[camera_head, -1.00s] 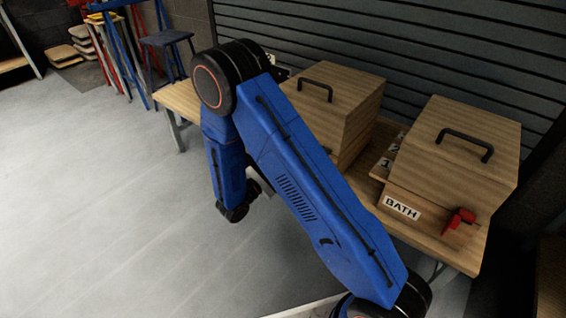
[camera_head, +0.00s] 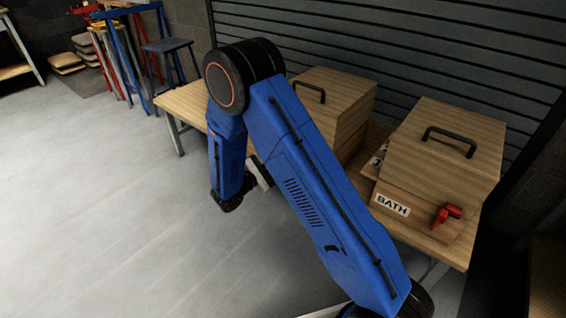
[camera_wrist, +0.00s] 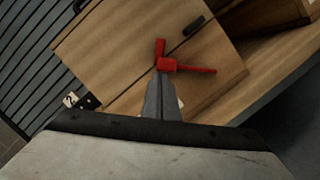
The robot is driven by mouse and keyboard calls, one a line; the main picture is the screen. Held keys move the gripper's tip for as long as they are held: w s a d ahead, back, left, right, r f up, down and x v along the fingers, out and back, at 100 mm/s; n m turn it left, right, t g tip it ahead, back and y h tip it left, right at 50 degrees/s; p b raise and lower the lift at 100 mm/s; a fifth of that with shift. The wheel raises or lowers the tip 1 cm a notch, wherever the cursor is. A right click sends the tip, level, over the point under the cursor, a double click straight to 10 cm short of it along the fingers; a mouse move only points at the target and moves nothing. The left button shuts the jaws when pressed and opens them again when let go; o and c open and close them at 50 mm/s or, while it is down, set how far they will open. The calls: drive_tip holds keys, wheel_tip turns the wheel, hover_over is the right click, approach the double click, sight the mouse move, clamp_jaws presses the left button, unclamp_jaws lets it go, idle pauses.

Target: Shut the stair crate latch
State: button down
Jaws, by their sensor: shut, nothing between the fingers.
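In the wrist view a wooden crate (camera_wrist: 120,55) carries a red latch (camera_wrist: 168,64) with one short arm and one longer arm pointing right. My gripper (camera_wrist: 158,76) is shut and empty, its tips just short of the latch body or against it; I cannot tell if they touch. A pale label behind the fingers is mostly hidden, so its word cannot be read. In the head view the left crate (camera_head: 350,98) is partly behind my blue arm, and its front and latch are hidden. My gripper's fingers do not show there.
The right crate, marked BATH (camera_head: 427,218), has its own red latch (camera_head: 446,215) and a black handle (camera_head: 452,136). Both crates stand on a wooden table (camera_head: 183,102) before a ribbed shutter (camera_head: 400,45). The floor (camera_head: 110,200) at left is clear.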

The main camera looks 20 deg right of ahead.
drive_tip(key=s+d+r+m+g+y, duration=0.1)
drive_tip(key=s+d+r+m, duration=0.2)
drive_tip(key=m, duration=0.4)
drive_tip(key=shift+s+d+r+m+g, duration=0.15)
drive_tip(key=shift+s+r+m+g, duration=0.25)
drive_tip(key=shift+s+r, duration=0.4)
drive_tip(key=shift+w, duration=0.1)
